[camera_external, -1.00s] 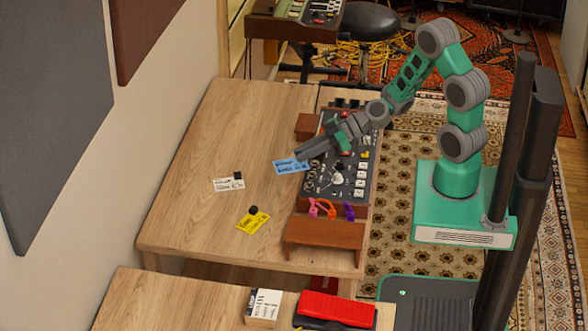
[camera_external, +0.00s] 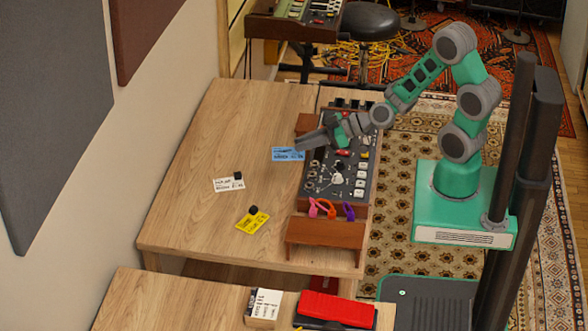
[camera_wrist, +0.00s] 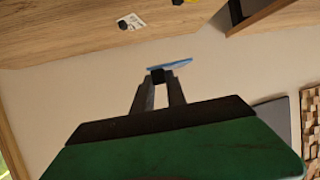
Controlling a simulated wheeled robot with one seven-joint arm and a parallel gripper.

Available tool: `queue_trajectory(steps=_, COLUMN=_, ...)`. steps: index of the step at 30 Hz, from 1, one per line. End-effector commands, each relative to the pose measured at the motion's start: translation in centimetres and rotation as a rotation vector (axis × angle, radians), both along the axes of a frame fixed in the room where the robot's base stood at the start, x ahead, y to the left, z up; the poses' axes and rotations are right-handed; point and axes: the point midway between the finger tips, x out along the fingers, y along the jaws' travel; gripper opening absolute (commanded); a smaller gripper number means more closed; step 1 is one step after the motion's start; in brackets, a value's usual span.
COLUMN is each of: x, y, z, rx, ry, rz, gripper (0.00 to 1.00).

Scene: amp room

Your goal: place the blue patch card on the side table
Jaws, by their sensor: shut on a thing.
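The blue patch card (camera_external: 287,154) is held at the tip of my gripper (camera_external: 299,145), above the wooden table and left of the mixer. In the wrist view the card (camera_wrist: 172,66) shows nearly edge-on, as a thin blue strip. The fingers of my gripper (camera_wrist: 163,80) are shut on a small black part at the card. A second wooden table (camera_external: 165,300) stands at the front of the external view; I cannot tell which table is the side table.
A white card (camera_external: 226,185) and a yellow card (camera_external: 251,224) lie on the wooden table (camera_external: 190,215). The mixer (camera_external: 347,170) and a brown wooden stand (camera_external: 325,233) with coloured clips are at its right. A red case (camera_external: 335,308) and a small box (camera_external: 264,304) are on the front table.

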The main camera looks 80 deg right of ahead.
Motion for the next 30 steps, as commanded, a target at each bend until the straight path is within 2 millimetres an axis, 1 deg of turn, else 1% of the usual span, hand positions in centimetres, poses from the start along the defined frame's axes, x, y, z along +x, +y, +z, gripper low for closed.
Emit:
queue_trajectory(steps=1, x=0.5, y=0.8, z=1.9, rx=-0.007, ry=-0.010, rz=0.023, gripper=0.00)
queue_trajectory(steps=3, x=0.9, y=1.8, z=4.2, rx=-0.006, ry=-0.008, rz=0.050, gripper=0.00)
queue_trajectory(steps=6, x=1.2, y=3.2, z=6.3, rx=-0.003, ry=-0.004, rz=0.081, gripper=0.00)
queue_trajectory(steps=8, x=1.2, y=3.9, z=6.8, rx=-0.001, ry=0.000, rz=0.097, gripper=0.00)
queue_trajectory(steps=11, x=1.2, y=4.3, z=6.3, rx=0.002, ry=0.003, rz=0.103, gripper=0.00)
queue_trajectory(steps=14, x=1.5, y=3.9, z=4.2, rx=0.004, ry=0.007, rz=0.083, gripper=0.00)
queue_trajectory(steps=17, x=2.0, y=2.7, z=-0.4, rx=0.004, ry=0.009, rz=0.021, gripper=0.00)
queue_trajectory(steps=18, x=2.2, y=1.8, z=-2.6, rx=0.001, ry=0.008, rz=-0.024, gripper=0.00)
queue_trajectory(steps=20, x=2.7, y=0.2, z=-5.8, rx=-0.003, ry=0.003, rz=-0.120, gripper=0.00)
queue_trajectory(steps=21, x=3.0, y=-0.7, z=-6.6, rx=-0.004, ry=-0.002, rz=-0.182, gripper=0.00)
queue_trajectory(steps=24, x=3.2, y=-2.5, z=-7.7, rx=-0.004, ry=-0.004, rz=-0.305, gripper=0.00)
queue_trajectory(steps=30, x=3.2, y=-5.3, z=-9.0, rx=-0.003, ry=-0.003, rz=-0.559, gripper=0.00)
